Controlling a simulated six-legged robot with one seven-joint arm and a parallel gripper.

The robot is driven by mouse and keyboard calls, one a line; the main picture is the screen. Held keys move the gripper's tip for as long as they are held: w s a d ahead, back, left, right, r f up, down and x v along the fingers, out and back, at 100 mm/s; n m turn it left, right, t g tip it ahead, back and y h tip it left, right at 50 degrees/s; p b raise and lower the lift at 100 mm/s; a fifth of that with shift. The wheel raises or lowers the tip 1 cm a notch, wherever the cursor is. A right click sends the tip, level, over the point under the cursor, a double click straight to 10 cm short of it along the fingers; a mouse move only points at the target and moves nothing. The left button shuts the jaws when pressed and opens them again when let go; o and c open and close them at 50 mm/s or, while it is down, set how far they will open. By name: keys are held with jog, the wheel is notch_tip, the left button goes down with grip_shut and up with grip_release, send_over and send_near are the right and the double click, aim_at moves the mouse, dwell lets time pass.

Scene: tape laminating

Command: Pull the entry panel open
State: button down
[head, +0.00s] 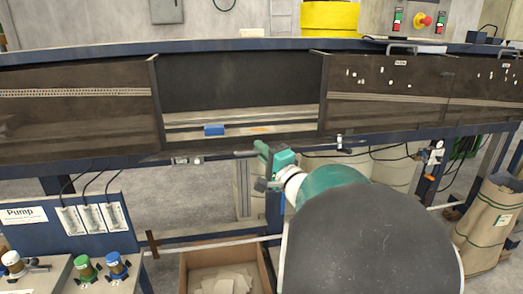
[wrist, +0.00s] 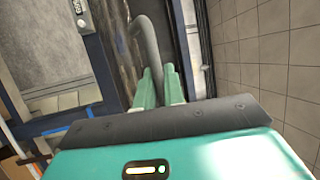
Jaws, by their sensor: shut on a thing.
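My gripper (head: 264,150) is in the head view, just below the front edge of the long machine, under its open middle bay. In the wrist view its two green fingers (wrist: 160,88) are shut on a grey curved handle (wrist: 148,45). The handle runs up from between the fingers and bends left beside a dark, glossy panel surface (wrist: 122,48). In the head view my arm hides most of the area below the bay, and I cannot clearly make out which panel the handle belongs to.
Dark see-through panels stand left (head: 75,105) and right (head: 385,90) of the bay. A blue block (head: 214,130) lies inside it. An open cardboard box (head: 190,272) is on the floor below, pump valves (head: 85,262) at lower left, a brown sack (head: 492,220) at right.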

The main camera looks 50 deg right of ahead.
jog(key=c, duration=1.5)
grip_release()
jog(key=shift+s, duration=0.1)
jog(key=v, duration=1.3)
jog(key=shift+s+f, duration=0.2)
jog(key=shift+s, duration=0.15)
jog(key=shift+a, duration=0.15)
